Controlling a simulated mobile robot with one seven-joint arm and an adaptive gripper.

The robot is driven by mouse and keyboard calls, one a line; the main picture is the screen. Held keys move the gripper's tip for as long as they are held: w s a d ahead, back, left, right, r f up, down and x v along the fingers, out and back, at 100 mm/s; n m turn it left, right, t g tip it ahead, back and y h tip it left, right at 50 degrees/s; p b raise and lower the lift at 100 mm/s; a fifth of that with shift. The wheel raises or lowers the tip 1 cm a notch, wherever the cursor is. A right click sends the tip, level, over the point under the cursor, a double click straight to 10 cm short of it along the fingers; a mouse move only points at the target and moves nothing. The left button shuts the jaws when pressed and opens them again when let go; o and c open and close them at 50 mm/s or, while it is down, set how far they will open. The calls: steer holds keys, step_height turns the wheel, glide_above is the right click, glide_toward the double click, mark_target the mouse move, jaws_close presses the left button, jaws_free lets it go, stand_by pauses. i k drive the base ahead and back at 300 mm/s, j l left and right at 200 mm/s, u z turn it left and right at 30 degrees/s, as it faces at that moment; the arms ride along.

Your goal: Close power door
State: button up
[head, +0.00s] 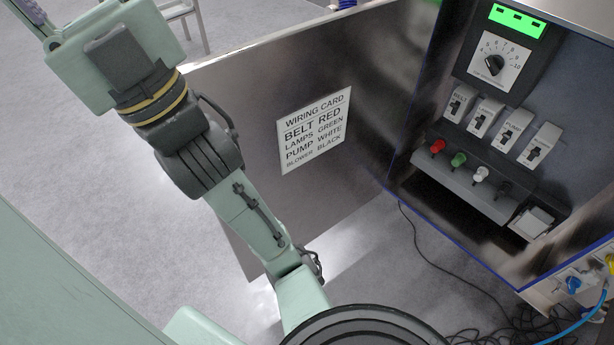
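The power door (240,100) is a dark metal panel standing wide open, to the left of the cabinet (500,250). Its right side meets the cabinet's left edge. A white wiring card (315,128) is on its inner face, reading belt red, lamps green, pump white, blower black. My arm rises from the bottom middle to the upper left, crossing in front of the door's left part and hiding some of its edge. My gripper cannot be made out; the arm runs to the top left edge of the picture.
Inside the cabinet are a dial (494,64) under a green display, several labelled switches (481,116) and coloured plugs (459,159). Black cables (505,330) lie on the floor at the lower right. A chair frame (183,12) stands at the top. The floor at left is clear.

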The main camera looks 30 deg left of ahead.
mark_target(379, 49)
steer(key=k+u, duration=0.3)
steer(key=k+j+u, duration=0.1)
steer(key=u, duration=1.85)
steer(key=i+u, duration=0.15)
steer(key=i, duration=0.5)
steer(key=i+l+u, duration=0.1)
steer(key=i, duration=0.5)
steer(key=i+l+z, duration=0.1)
steer(key=i+z, duration=0.4)
steer(key=i+j+z, duration=0.15)
steer(key=i+z, duration=0.3)
steer(key=i, duration=0.15)
steer(key=i+z, duration=0.1)
steer(key=z, duration=0.7)
steer(key=i+j+z, duration=0.1)
steer(key=z, duration=0.3)
steer(key=i+z, duration=0.1)
steer(key=z, duration=1.75)
steer(key=k+j+u, duration=0.1)
steer(key=k, duration=0.25)
steer(key=k+j+u, duration=0.15)
steer(key=k, duration=0.25)
